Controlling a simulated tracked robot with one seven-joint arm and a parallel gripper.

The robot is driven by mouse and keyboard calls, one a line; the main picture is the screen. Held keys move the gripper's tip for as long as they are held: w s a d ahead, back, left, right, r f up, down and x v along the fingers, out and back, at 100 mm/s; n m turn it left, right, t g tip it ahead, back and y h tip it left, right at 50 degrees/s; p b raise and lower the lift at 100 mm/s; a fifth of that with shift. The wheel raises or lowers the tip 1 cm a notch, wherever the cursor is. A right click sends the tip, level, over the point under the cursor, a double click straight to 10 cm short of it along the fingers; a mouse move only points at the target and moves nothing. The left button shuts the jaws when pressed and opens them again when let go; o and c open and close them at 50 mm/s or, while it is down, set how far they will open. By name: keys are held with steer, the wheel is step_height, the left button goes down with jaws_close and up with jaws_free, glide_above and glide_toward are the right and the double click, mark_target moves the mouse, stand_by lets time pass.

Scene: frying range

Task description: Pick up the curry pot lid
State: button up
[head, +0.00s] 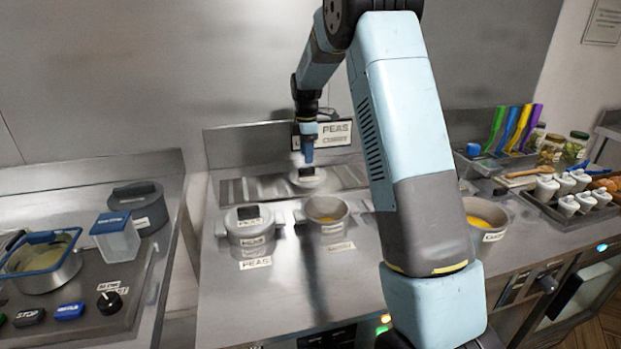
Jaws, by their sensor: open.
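A light round lid with a dark handle, apparently the curry pot lid (314,183), lies on the counter behind the pots. An uncovered grey pot (328,232) with yellow-orange contents stands just in front of it; the small label before this pot is hard to read. My gripper (308,161) points down right above the lid's handle and is open. The fingertips are small and partly merge with the handle, so I cannot tell whether they touch or straddle it.
A lidded pot (250,232) with a PEAS label stands left of the open pot. A sign (336,128) is behind my gripper. Another pot (486,224) with orange contents is right of my arm. A fryer station is at left; utensils and jars are at right.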

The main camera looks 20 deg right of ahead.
mark_target(307, 168)
steer(key=f, duration=0.5)
steer(key=shift+w, duration=0.2)
jaws_close()
stand_by(0.3)
